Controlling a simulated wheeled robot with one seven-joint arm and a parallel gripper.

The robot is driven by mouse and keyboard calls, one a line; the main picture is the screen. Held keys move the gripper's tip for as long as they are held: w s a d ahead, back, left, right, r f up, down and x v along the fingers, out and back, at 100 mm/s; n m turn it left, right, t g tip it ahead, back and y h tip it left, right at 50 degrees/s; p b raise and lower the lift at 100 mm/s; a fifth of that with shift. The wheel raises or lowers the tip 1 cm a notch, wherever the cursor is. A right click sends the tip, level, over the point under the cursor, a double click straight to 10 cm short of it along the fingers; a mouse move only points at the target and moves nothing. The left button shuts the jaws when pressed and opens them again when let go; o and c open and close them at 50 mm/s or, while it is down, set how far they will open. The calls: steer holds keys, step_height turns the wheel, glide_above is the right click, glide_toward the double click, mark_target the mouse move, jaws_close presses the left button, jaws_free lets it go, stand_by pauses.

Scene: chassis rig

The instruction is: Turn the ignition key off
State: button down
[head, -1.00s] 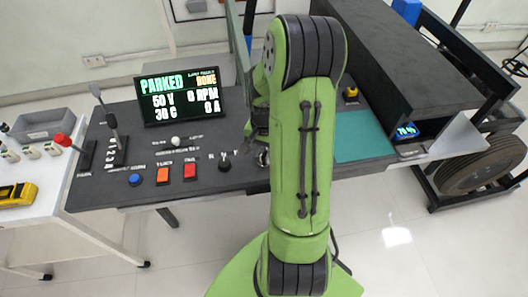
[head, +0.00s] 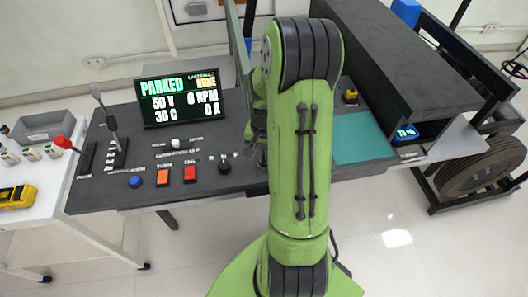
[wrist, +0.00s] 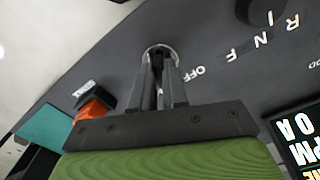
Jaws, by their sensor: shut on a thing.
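In the wrist view, the ignition key (wrist: 158,62) sits in a round lock with a bright metal ring (wrist: 148,50) on the dark panel. My gripper (wrist: 159,75) reaches down to the lock, its two fingers closed on the key, which they mostly cover. The OFF label (wrist: 194,72) is printed right beside the lock in this view. In the head view my green arm hides the key and the fingertips.
The console (head: 110,190) carries a display (head: 180,96) reading PARKED and 0 RPM. A black selector knob (head: 224,164), a red button (head: 190,174), an orange button (head: 163,177) and levers stand left of my arm. In the wrist view an orange part (wrist: 95,108) lies near the gripper.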

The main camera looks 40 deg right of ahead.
steer(key=n, duration=1)
steer(key=shift+d+n, duration=0.1)
steer(key=shift+n, duration=0.2)
stand_by(0.4)
steer(key=c, duration=1.1)
jaws_free()
steer(key=shift+c, duration=0.2)
step_height(320, 180, up, 16)
steer(key=p, duration=0.4)
steer(key=shift+f, duration=0.1)
